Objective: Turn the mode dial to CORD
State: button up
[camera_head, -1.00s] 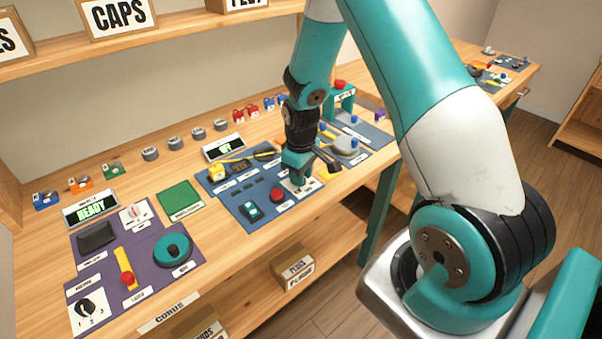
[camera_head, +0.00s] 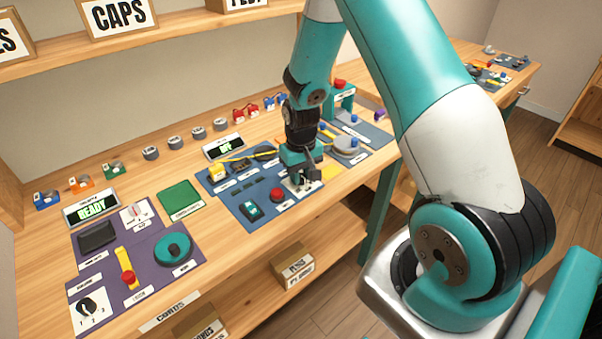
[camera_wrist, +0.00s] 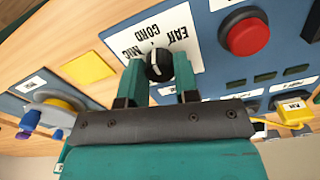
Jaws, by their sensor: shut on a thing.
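The mode dial (camera_wrist: 158,66) is a black knob with a pale pointer line on a white plate (camera_wrist: 165,28). The plate's printing, upside down in the wrist view, includes CORD and EAR. My gripper (camera_wrist: 159,78) is shut on the dial, with one teal finger on each side of it. In the head view my gripper (camera_head: 303,175) is low over the white plate on the blue mat (camera_head: 240,205). The dial is mostly hidden there by the gripper. I cannot read exactly which label the pointer faces.
A red button (camera_wrist: 244,36) sits beside the plate. A yellow pad (camera_wrist: 90,68) and a grey round device (camera_wrist: 58,98) lie on the other side. A purple mat (camera_head: 145,240) with more controls is at left. A small display (camera_head: 224,147) stands behind the blue mat.

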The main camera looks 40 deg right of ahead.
aim_at(301, 176)
jog(key=o, duration=0.9)
jog(key=shift+r, duration=0.15)
notch_tip(301, 176, up, 17)
jog(key=shift+r+b, duration=0.1)
jog(key=shift+b, duration=0.2)
